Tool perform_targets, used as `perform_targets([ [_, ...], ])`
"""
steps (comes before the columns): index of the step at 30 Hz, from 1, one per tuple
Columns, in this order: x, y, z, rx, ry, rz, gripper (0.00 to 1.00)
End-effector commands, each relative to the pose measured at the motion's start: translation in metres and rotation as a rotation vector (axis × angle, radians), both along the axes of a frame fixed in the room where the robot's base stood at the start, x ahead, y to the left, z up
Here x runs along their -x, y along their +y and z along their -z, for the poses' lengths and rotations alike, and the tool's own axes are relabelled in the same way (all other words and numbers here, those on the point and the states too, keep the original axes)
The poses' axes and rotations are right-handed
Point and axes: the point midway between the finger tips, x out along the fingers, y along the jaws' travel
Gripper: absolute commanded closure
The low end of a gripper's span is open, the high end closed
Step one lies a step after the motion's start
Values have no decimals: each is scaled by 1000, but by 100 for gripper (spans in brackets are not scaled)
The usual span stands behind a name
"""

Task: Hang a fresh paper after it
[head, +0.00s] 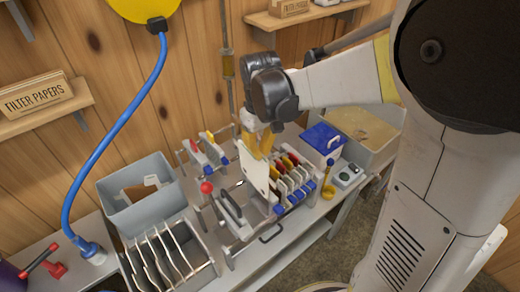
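My gripper (257,150), with yellow fingers, points down over the filter press near the middle of the view. It appears shut on a white filter paper (254,171), a flat sheet that hangs upright below and beside the fingers. The paper is at the left end of the row of press plates (287,182), which have white, red and yellow parts and blue ends. Its lower edge is close to the press; I cannot tell whether it touches. To its left is a dark-faced end plate (231,207) with a handle. The gripper partly hides the back of the plates.
A grey bin (143,221) with pale sheets stands left of the press. A "FILTER PAPERS" box (37,96) sits on the left shelf.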

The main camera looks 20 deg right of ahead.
Motion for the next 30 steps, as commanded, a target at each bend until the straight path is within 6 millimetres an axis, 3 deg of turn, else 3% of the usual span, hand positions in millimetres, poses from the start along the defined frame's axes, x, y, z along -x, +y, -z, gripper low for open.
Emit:
perform_targets([
  [4,0,0,14,0,0,0,100],
  [24,1,6,12,0,0,0,100],
  [30,1,6,26,0,0,0,100],
])
